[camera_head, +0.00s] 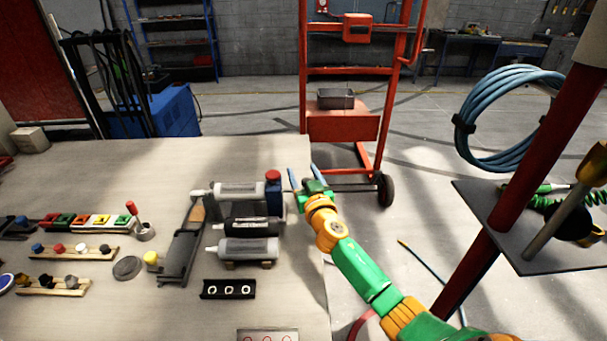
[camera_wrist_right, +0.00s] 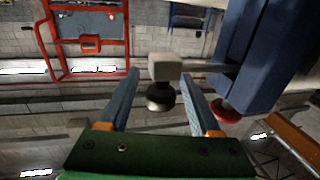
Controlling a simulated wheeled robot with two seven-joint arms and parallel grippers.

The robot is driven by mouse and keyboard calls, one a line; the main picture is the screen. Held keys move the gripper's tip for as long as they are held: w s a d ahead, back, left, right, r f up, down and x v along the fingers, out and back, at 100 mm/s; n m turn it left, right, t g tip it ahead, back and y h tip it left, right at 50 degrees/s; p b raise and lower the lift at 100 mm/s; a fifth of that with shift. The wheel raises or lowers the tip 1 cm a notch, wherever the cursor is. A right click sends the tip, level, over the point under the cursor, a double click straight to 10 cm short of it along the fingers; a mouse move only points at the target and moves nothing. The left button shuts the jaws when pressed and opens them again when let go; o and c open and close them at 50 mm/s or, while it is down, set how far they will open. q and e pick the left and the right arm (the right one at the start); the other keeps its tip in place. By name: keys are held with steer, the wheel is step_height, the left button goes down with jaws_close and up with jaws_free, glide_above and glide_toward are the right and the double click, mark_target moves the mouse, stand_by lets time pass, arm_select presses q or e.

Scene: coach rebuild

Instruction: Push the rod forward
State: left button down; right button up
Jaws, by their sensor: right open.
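A pale cylinder (camera_head: 238,190) lies on the table with a blue block (camera_head: 273,199) and red cap at its right end. In the right wrist view the blue block (camera_wrist_right: 252,55) shows with its red cap (camera_wrist_right: 226,110) hanging downward. A short grey rod (camera_wrist_right: 207,67) runs from the block to a pale square end piece (camera_wrist_right: 165,67) with a dark round knob (camera_wrist_right: 160,97). My right gripper (camera_head: 305,176) is open just right of the blue block. In the wrist view the end piece appears between its fingers; contact cannot be told. My left gripper is out of view.
Two more cylinders (camera_head: 248,249) lie in front of the first, near a black three-hole strip (camera_head: 228,289). A grey lever fixture (camera_head: 181,250) stands left. A red hand truck (camera_head: 345,125) is beyond the table, and a red post (camera_head: 510,195) stands right.

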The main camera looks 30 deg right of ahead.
jaws_close()
stand_by(1.3)
